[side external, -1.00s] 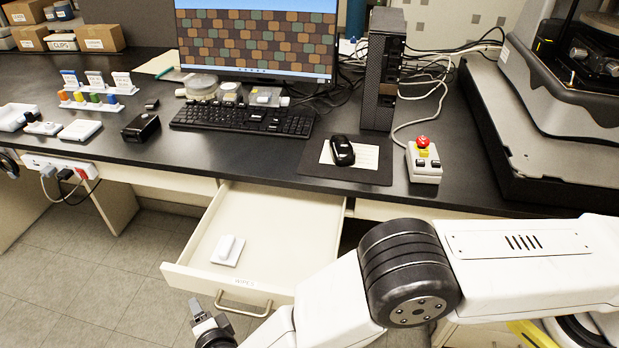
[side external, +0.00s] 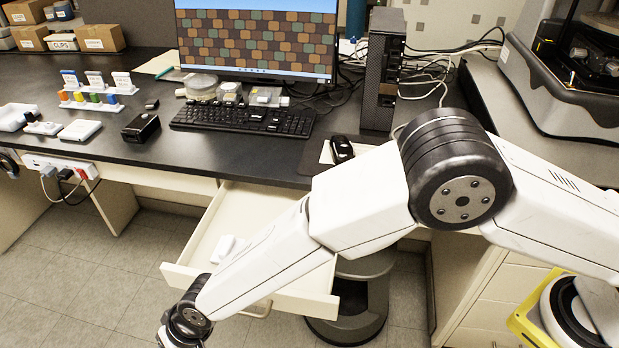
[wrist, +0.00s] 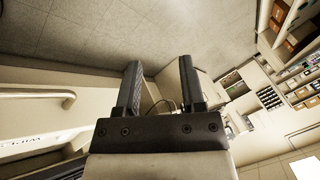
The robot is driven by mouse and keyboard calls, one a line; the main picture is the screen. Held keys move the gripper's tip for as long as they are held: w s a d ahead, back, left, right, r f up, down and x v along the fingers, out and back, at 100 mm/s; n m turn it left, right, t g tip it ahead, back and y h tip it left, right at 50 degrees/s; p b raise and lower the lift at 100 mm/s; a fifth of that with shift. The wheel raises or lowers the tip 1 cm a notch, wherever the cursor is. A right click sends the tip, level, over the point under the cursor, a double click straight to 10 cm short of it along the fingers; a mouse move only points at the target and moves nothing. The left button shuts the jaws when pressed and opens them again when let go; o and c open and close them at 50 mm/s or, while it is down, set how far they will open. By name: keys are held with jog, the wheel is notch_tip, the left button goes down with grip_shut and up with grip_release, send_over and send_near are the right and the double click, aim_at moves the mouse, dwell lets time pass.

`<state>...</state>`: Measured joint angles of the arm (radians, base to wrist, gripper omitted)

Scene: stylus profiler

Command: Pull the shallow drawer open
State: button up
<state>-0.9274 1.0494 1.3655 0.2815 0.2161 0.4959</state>
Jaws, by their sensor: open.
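The shallow cream drawer (side external: 183,274) stands pulled out from under the black desk in the side external view. Its front handle (side external: 258,308) shows partly below my arm, which hides much of the drawer. In the wrist view the handle (wrist: 38,94) and the labelled drawer front (wrist: 38,122) are at the left. My gripper (wrist: 159,63) is open, with nothing between its fingers. It is beside the handle and apart from it. In the side external view the fingers are not clearly visible at the bottom edge.
A small white item (side external: 225,247) lies in the drawer. A dark round stool-like object (side external: 350,305) stands on the floor right of the drawer. A mouse (side external: 341,149) and keyboard (side external: 243,120) sit on the desk. Floor (side external: 85,265) left of the drawer is clear.

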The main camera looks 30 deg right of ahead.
aim_at(244, 312)
jog(key=d+r+n+g+h, duration=0.1)
jog(key=d+r+n+h, duration=0.1)
jog(key=d+n+h, duration=0.3)
jog(key=d+r+n+h, duration=0.2)
jog(key=d+r, duration=0.1)
jog(key=d, duration=0.4)
jog(key=shift+x, duration=4.05)
jog(key=shift+w+a, duration=0.1)
jog(key=shift+w, duration=0.05)
grip_shut()
